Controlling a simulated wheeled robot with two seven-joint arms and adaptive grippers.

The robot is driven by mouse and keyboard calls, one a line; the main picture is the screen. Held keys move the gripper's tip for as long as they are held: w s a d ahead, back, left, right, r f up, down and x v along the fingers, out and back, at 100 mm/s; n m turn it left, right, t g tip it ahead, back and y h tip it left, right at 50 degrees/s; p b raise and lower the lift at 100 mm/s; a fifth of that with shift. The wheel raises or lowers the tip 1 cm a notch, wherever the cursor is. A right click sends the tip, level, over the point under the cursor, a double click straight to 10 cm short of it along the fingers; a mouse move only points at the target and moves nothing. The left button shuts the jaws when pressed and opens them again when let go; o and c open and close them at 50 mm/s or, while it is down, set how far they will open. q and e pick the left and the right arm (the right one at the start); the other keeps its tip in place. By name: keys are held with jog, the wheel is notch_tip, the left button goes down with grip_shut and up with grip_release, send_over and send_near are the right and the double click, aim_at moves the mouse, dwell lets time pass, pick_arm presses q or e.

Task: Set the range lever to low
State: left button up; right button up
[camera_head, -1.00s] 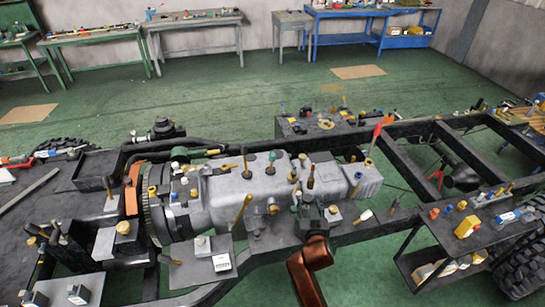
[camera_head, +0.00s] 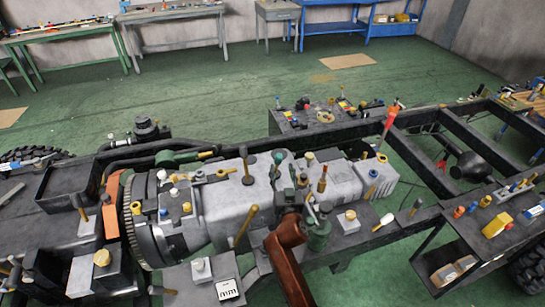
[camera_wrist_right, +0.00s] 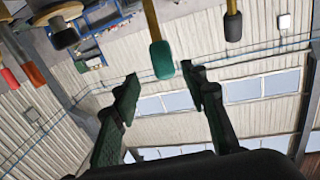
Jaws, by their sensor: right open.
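Several levers rise from the grey gearbox (camera_head: 225,205) on the chassis in the head view; I cannot tell which one is the range lever. One lever with a dark knob (camera_head: 247,165) stands left of my right gripper (camera_head: 289,172). The right gripper is open, at the top of the gearbox. In the right wrist view its two fingers (camera_wrist_right: 160,88) stand apart, with a green lever knob (camera_wrist_right: 162,60) just ahead of the gap, not held. A black-knobbed lever (camera_wrist_right: 233,25) hangs to its right. My left gripper is not seen.
A chassis frame (camera_head: 452,165) runs along both sides of the gearbox. A dark side tray with a yellow block (camera_head: 497,225) stands at right. Open green floor lies behind.

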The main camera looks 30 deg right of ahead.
aim_at(279, 161)
jog(key=x, duration=0.6)
jog(key=shift+w+a+r, duration=0.1)
jog(key=shift+w+a, duration=0.15)
jog(key=shift+a, duration=0.05)
jog(key=shift+w+d, duration=0.2)
jog(key=shift+w, duration=0.15)
jog(key=c, duration=0.8)
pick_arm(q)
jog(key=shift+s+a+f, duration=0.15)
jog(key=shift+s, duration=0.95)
pick_arm(e)
grip_shut()
jog(key=shift+d, duration=0.1)
